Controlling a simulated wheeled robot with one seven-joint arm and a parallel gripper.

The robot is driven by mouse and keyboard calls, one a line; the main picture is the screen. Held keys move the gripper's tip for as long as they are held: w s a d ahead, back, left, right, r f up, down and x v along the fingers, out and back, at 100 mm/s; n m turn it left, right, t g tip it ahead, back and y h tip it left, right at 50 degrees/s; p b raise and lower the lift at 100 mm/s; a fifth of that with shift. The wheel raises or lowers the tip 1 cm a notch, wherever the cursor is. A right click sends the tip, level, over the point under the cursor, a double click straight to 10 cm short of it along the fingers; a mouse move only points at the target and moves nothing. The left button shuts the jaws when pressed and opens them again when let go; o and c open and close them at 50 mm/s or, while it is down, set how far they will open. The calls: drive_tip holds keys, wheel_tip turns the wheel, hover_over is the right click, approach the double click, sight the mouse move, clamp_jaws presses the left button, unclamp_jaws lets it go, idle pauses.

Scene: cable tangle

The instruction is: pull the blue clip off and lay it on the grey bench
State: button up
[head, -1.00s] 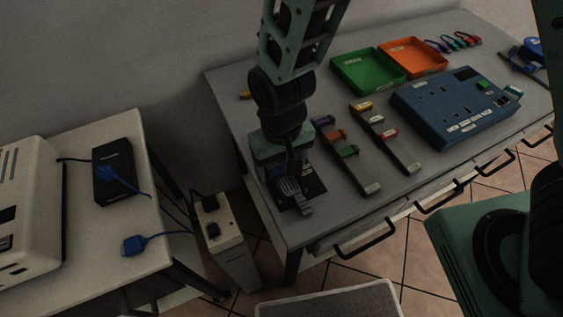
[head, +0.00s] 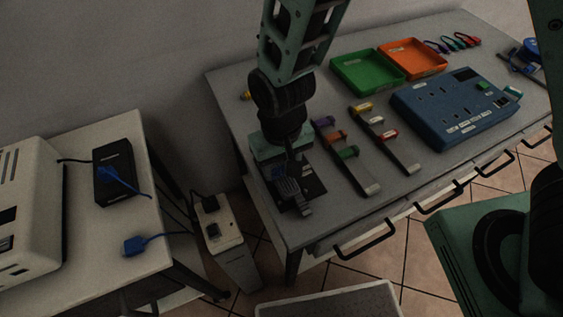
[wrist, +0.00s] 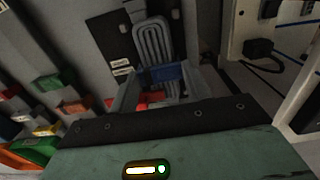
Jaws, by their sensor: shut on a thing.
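The blue clip (wrist: 166,73) is between my gripper's fingers in the wrist view, across the near end of a looped grey cable bundle (wrist: 152,42). My gripper (wrist: 158,84) is shut on the clip. A red piece (wrist: 150,97) shows between the fingers, nearer the camera; I cannot tell what it belongs to. In the head view my gripper (head: 284,180) is low over the near left corner of the grey bench (head: 325,215), beside the bundle on a black pad (head: 314,189). The clip cannot be clearly made out there.
Two rails with coloured clips (head: 345,153) lie right of my gripper. Further right are a blue panel (head: 455,108), a green tray (head: 366,70) and an orange tray (head: 412,58). A white table (head: 95,240) and a power box (head: 222,235) stand left. Bare bench shows near its front edge.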

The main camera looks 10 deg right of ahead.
sight(282, 170)
drive_tip(key=shift+r, duration=0.2)
drive_tip(key=shift+r+p, duration=2.15)
drive_tip(key=shift+p, duration=0.05)
drive_tip(key=shift+s, duration=0.1)
